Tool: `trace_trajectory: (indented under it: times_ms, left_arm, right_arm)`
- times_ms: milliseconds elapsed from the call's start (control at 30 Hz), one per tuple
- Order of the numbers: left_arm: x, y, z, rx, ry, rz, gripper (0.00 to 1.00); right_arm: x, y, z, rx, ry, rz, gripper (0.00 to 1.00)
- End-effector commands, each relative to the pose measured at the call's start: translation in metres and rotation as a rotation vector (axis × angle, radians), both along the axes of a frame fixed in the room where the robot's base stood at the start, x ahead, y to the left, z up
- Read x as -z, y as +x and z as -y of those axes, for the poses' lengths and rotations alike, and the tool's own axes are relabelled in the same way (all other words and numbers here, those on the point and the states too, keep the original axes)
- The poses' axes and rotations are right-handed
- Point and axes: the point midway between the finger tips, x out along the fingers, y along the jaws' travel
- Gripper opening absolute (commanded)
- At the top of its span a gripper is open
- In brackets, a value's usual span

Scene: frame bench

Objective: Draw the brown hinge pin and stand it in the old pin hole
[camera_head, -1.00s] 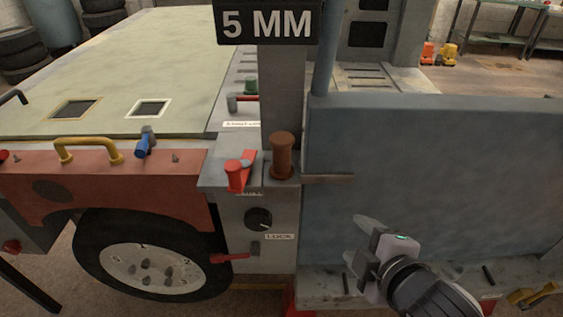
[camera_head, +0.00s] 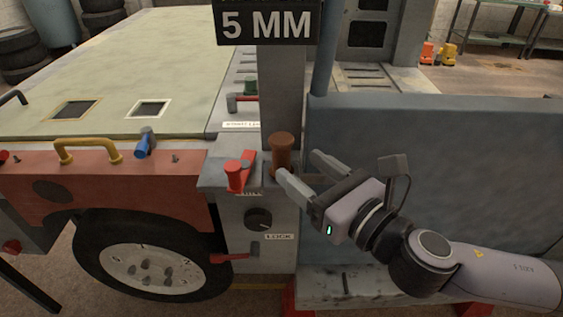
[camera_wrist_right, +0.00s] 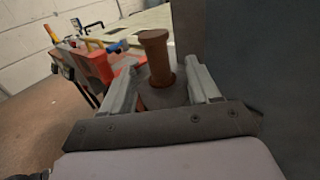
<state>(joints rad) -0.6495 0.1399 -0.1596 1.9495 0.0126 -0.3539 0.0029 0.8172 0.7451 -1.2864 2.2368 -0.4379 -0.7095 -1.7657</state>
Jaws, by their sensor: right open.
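The brown hinge pin (camera_head: 281,149) stands upright in a grey bracket beside the door edge, its wide head uppermost. It also shows in the right wrist view (camera_wrist_right: 157,60), between and beyond the two fingers. My right gripper (camera_head: 299,167) is open and empty, close in front of and to the right of the pin. Its fingers point toward the pin; I cannot tell whether either touches it. The old pin hole cannot be made out. My left gripper is not in view.
A red lever (camera_head: 238,173) stands just left of the pin. A black knob (camera_head: 258,219) sits below it, above a LOCK label. The blue-grey door panel (camera_head: 450,160) fills the right side. A 5 MM sign (camera_head: 267,24) hangs above.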

Motion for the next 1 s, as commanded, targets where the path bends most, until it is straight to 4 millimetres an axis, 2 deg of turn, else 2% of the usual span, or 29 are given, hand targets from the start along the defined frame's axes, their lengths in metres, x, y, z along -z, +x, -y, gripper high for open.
trace_trajectory:
  times_ms: [500, 867, 1000]
  left_arm:
    - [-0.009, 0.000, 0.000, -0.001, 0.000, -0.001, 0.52]
    - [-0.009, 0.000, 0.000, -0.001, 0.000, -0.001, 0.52]
    - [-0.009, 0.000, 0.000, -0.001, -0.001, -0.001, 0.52]
  right_arm:
    - [-0.002, 0.041, -0.037, 0.001, 0.005, -0.004, 0.61]
    - [-0.001, 0.047, -0.041, 0.001, 0.006, -0.006, 0.61]
    - [-0.001, 0.047, -0.041, 0.001, 0.006, -0.006, 0.15]
